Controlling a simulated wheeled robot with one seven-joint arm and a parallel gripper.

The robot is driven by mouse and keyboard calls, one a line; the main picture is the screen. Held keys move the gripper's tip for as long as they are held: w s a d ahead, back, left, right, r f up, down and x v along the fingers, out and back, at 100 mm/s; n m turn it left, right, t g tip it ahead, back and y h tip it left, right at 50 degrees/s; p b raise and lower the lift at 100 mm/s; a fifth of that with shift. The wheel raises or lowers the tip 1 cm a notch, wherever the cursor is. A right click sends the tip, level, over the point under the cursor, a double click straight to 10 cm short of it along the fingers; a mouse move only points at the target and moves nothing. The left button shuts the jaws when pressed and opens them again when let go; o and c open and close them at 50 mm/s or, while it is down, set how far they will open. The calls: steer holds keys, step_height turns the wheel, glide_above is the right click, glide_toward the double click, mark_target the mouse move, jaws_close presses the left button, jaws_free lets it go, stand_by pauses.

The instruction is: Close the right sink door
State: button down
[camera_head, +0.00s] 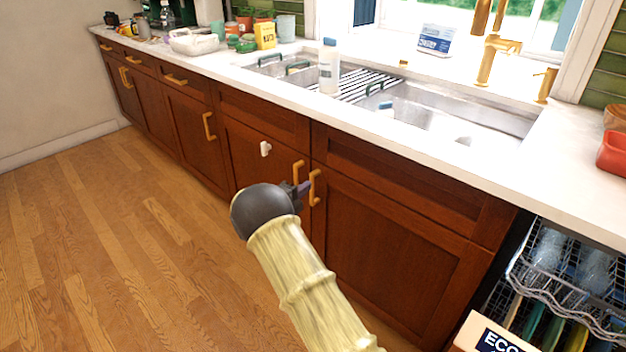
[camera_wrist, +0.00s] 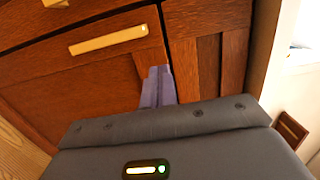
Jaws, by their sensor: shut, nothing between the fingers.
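The right sink door (camera_head: 395,255) is a red-brown wooden panel under the sink, with a vertical gold handle (camera_head: 314,188) near its left edge. It looks flush with the cabinet front; a small gap would be hard to tell. My gripper (camera_head: 304,186) is at the level of the two sink door handles, between or just in front of them. In the wrist view, the gripper fingers (camera_wrist: 158,74) are together and empty, close to the wood, beside a gold handle (camera_wrist: 108,40). Whether the fingertips touch the wood is unclear.
The left sink door (camera_head: 250,155) has a gold handle and a small white fitting (camera_head: 265,148). An open dishwasher rack (camera_head: 570,280) with dishes and an ECO box (camera_head: 490,335) stand at the right. The sink (camera_head: 400,105) is above. The wooden floor (camera_head: 110,220) at left is clear.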

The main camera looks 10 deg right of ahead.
steer(key=shift+v, duration=2.45)
steer(key=shift+a, duration=0.1)
steer(key=shift+w, duration=0.1)
